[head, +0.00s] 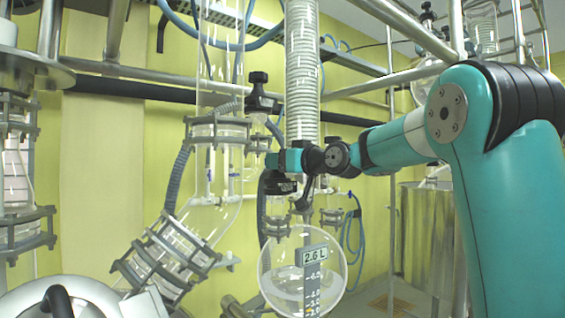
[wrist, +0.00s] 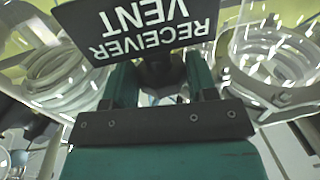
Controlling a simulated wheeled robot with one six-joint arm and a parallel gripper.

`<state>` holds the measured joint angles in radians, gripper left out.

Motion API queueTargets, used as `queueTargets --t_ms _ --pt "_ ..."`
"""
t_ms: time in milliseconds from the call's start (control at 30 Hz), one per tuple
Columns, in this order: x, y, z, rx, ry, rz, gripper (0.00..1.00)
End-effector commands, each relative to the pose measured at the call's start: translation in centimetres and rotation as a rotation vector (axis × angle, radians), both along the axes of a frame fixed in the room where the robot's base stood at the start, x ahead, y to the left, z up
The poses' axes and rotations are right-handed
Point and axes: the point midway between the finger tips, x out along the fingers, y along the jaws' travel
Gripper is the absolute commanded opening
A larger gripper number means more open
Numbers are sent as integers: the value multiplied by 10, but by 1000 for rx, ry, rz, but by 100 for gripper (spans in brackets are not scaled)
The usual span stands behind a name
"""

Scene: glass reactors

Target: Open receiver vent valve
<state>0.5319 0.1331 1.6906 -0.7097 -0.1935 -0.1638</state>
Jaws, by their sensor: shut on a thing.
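In the wrist view, a black sign (wrist: 138,22) reads RECEIVER VENT upside down. Just below it, a dark valve knob (wrist: 160,72) sits between the two teal fingers of my gripper (wrist: 158,84), which is shut on it. The sign and the fingers hide much of the knob. In the head view, my gripper (head: 278,161) is at the glass column's fittings, above the round glass receiver (head: 275,272) with its 2.6 L level plate (head: 314,255). The small dark sign (head: 281,187) hangs just under my gripper. The knob itself cannot be made out there.
Another black valve knob (head: 258,78) stands above my gripper. A ribbed glass condenser (head: 301,75) rises close behind it. Clamped glass pipes (head: 217,132) stand to the left. A steel vessel (head: 427,240) is at the right, and metal rails cross the back.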

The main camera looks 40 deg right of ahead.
Motion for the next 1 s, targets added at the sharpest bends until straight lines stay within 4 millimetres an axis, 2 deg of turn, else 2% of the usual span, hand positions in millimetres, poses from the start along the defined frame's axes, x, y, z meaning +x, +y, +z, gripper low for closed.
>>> queueTargets --t_ms 167,500,933,967,1000 --pt "2 -4 -2 3 -1 85 29" --pt "4 -7 3 1 -2 367 29" --pt "2 -7 1 -1 -2 412 29" --pt "2 -7 1 -1 -2 411 59" --pt "2 -7 1 -1 -2 411 69"
